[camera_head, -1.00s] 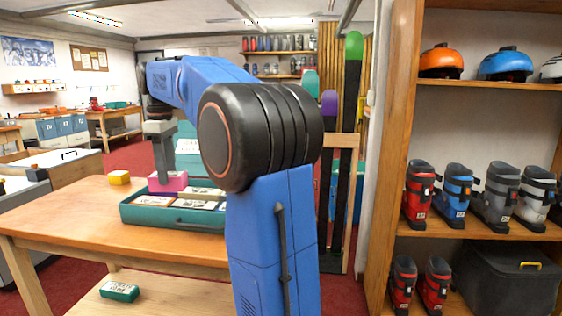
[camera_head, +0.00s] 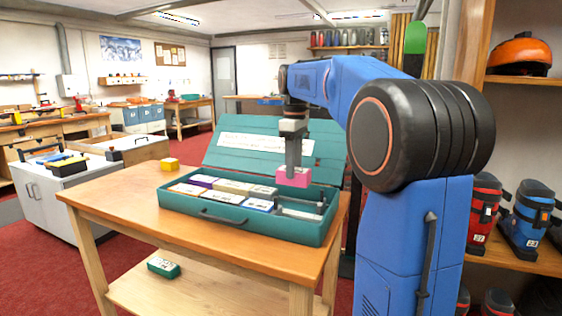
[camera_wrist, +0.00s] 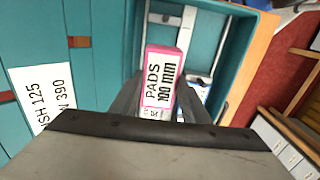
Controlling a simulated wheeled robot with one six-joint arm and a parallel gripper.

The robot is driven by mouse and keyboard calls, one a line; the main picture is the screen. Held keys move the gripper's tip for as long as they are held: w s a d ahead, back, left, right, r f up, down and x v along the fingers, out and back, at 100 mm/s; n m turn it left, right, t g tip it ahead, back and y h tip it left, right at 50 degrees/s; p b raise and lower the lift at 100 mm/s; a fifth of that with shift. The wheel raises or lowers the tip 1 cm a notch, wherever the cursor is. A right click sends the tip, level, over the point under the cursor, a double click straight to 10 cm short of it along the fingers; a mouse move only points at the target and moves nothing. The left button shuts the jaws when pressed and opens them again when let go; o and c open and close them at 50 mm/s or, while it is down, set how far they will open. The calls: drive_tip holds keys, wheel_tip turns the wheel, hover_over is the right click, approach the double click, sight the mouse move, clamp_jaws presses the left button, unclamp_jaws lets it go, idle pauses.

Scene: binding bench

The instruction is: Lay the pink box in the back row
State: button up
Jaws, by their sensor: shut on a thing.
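The pink box (camera_head: 293,176) is held above the right part of the open teal case (camera_head: 246,222). My gripper (camera_head: 293,172) points down and is shut on it. In the wrist view the pink box (camera_wrist: 161,77) sits between the fingers, with a white label reading "PADS 100 mm". Several boxes lie in two rows in the case, including a purple-sided one (camera_head: 203,181) and a beige one (camera_head: 233,187) in the back row. A box with a white top (camera_head: 262,190) lies right of the beige one, partly below the held box. The case's right end shows an empty, railed space (camera_head: 299,210).
The case's lid (camera_head: 240,147) stands open behind, with a white label. A yellow box (camera_head: 170,164) lies on the wooden table (camera_head: 125,205), left of the case. A green box (camera_head: 163,267) lies on the lower shelf. The table's front left is clear.

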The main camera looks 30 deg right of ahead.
sight(297, 182)
drive_tip(key=f, duration=0.4)
drive_tip(key=d+f, duration=0.1)
drive_tip(key=shift+s+f, duration=0.2)
drive_tip(key=shift+f, duration=1.5)
drive_tip(key=shift+a+f, duration=0.1)
drive_tip(key=shift+f, duration=0.1)
drive_tip(key=o, duration=1.2)
drive_tip(key=shift+o, duration=0.2)
wheel_tip(297, 182, up, 17)
drive_tip(key=shift+r, duration=0.2)
